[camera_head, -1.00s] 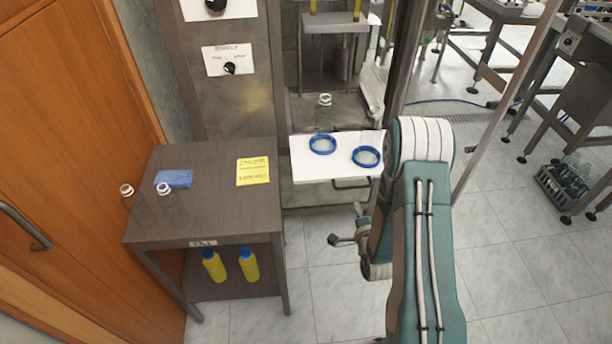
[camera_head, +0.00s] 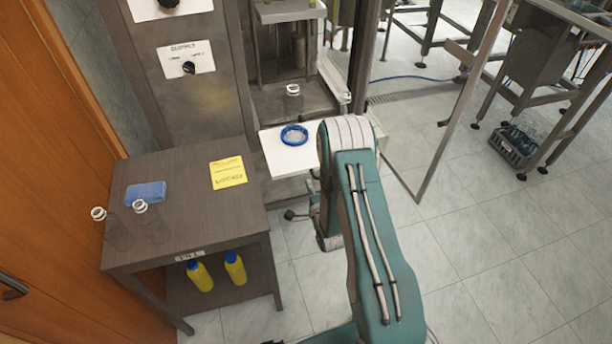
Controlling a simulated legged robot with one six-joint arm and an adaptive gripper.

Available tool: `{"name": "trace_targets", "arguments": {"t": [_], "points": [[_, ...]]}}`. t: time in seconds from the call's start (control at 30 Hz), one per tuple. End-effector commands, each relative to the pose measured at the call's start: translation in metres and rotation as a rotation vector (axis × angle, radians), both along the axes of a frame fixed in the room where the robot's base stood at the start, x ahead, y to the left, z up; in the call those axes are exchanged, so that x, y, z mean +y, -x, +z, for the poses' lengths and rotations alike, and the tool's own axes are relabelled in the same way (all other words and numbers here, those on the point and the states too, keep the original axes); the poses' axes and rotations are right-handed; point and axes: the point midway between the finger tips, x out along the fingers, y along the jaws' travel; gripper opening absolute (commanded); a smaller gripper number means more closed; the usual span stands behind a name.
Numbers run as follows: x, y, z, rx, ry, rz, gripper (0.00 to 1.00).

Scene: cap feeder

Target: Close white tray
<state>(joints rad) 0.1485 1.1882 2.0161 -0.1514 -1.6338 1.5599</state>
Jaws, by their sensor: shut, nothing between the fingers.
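The white tray (camera_head: 274,158) sticks out flat from the machine, to the right of the dark table. A blue ring-shaped cap (camera_head: 294,135) lies on it. My teal arm hides the tray's right part. My gripper (camera_head: 291,214) shows only as a small dark tip left of my arm, lower in the picture than the tray's front edge. It is shut and empty, and looks apart from the tray. Most of the gripper is hidden behind the arm.
A clear bottle (camera_head: 293,102) stands in the machine behind the tray. The dark table (camera_head: 190,205) at left holds a blue cloth (camera_head: 146,193), a yellow note (camera_head: 228,173) and two clear bottles. Yellow bottles stand on its lower shelf. A metal post rises at right; tiled floor is open.

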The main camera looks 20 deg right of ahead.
Motion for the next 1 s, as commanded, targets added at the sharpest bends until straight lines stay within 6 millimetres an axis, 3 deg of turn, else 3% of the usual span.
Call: {"name": "trace_targets", "arguments": {"t": [0.1,0.3,0.77,1.0], "points": [[-0.003,-0.02,0.0,-0.002,-0.003,-0.002,0.0],[-0.005,-0.039,0.0,0.0,-0.005,-0.003,0.0],[-0.004,-0.042,0.0,0.0,-0.002,-0.005,0.0],[-0.003,-0.056,0.0,-0.002,-0.001,-0.004,0.0]]}}
